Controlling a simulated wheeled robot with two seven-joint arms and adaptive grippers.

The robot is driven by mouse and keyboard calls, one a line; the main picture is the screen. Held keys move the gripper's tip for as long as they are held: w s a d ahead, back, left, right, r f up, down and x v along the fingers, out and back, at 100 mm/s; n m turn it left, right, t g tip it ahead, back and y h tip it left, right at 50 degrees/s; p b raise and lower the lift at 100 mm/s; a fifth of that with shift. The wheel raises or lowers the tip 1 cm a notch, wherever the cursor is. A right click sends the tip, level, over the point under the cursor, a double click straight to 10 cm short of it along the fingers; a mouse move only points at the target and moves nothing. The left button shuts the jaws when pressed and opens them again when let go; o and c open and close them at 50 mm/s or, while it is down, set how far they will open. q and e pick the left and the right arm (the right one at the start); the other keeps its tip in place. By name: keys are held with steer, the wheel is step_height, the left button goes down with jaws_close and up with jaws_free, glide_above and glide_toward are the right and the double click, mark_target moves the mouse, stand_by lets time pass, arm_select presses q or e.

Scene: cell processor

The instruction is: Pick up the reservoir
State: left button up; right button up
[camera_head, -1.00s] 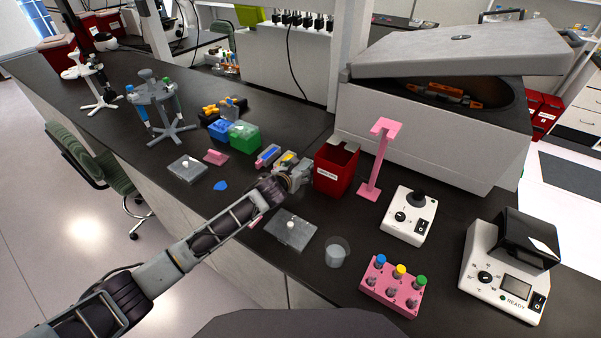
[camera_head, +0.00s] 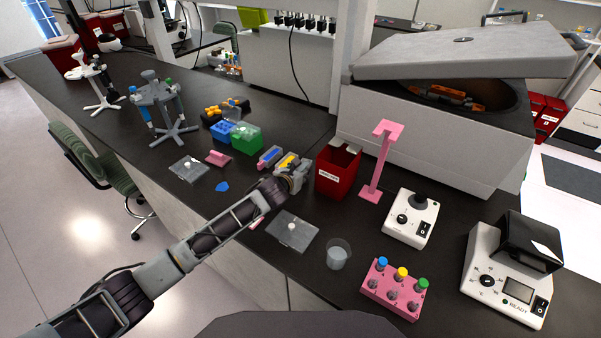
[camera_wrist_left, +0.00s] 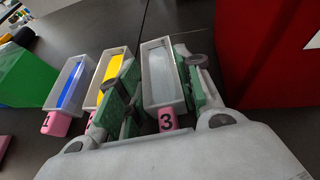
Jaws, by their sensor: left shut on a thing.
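Three narrow white reservoirs with pink numbered tabs stand side by side in the left wrist view. Reservoir 1 (camera_wrist_left: 67,84) holds blue, reservoir 2 (camera_wrist_left: 112,68) holds yellow, and reservoir 3 (camera_wrist_left: 161,74) looks grey or clear inside. My left gripper (camera_wrist_left: 158,88) is shut on reservoir 3, with one green-padded finger along each long side. Its left finger stands between reservoirs 2 and 3. In the head view my left gripper (camera_head: 293,176) is beside the red bin and largely hides reservoir 3. The blue reservoir (camera_head: 270,157) and yellow reservoir (camera_head: 286,162) show just behind it. My right gripper is out of view.
The red bin (camera_head: 338,175) stands close to the gripper's right, with a pink stand (camera_head: 377,165) beyond. A green box (camera_head: 246,141) is left of the reservoirs. A grey plate (camera_head: 291,231), beaker (camera_head: 338,254) and pink tube rack (camera_head: 394,290) lie nearer the front edge.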

arm_select(q)
step_height(320, 180, up, 10)
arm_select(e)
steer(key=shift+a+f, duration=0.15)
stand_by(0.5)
arm_select(q)
steer(key=shift+f, duration=0.1)
steer(key=o, duration=0.4)
jaws_close()
steer(key=shift+a, duration=0.1)
